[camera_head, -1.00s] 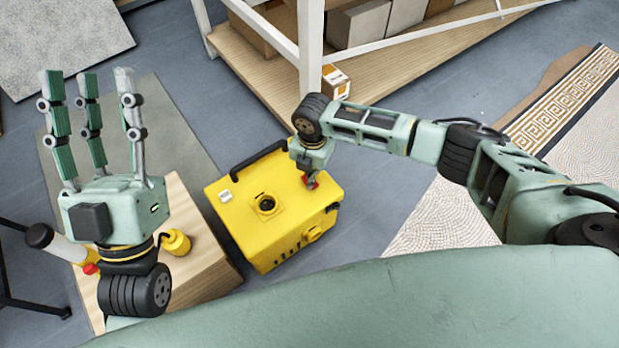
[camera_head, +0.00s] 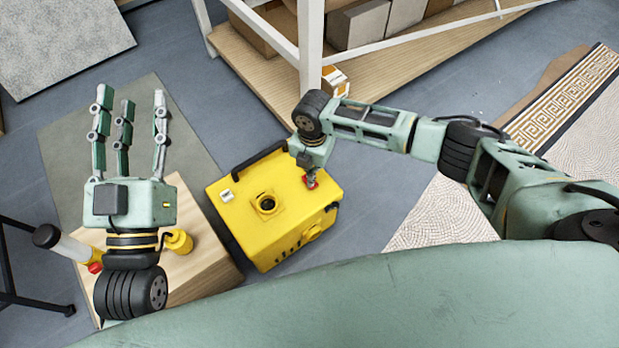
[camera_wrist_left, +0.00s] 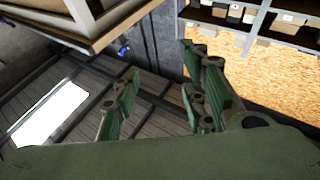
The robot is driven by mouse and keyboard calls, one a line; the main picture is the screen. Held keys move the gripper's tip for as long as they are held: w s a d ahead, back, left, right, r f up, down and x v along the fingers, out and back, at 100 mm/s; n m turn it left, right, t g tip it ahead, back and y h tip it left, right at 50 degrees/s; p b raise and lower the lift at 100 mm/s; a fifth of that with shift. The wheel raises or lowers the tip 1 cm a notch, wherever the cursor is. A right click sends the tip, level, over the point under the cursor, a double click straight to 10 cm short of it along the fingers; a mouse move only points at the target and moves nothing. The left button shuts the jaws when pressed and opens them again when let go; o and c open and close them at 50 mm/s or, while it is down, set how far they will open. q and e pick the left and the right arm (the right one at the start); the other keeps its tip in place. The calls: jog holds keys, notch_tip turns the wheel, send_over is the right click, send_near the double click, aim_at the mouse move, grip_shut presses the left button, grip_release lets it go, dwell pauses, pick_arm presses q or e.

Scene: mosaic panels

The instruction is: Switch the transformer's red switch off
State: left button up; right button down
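The yellow transformer (camera_head: 245,222) stands on the floor in the middle of the head view, with a black handle and a round socket on top. Its red switch (camera_head: 310,181) is at the upper right of its top and partly hidden by my right gripper (camera_head: 311,172). The right fingers are small and mostly covered by the wrist. I cannot tell whether they touch the switch or are shut. My left gripper (camera_head: 130,105) is raised at the left with its three fingers spread, empty. Its open fingers also show in the left wrist view (camera_wrist_left: 165,70).
A wooden box (camera_head: 205,262) stands left of the transformer, with a yellow plug (camera_head: 178,242) on it. A white-framed shelf (camera_head: 312,50) with boxes is behind. A patterned rug (camera_head: 440,215) lies at the right. Grey floor (camera_head: 385,190) is clear right of the transformer.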

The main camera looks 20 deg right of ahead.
jog(key=shift+r+p, duration=1.15)
jog(key=shift+p, duration=0.05)
jog(key=shift+r+p, duration=0.35)
pick_arm(q)
notch_tip(320, 180, down, 15)
jog(key=s+a+g+y, duration=0.1)
jog(key=a+g+y, duration=0.1)
jog(key=g, duration=0.6)
jog(key=shift+a+y, duration=0.2)
jog(key=shift+y, duration=0.3)
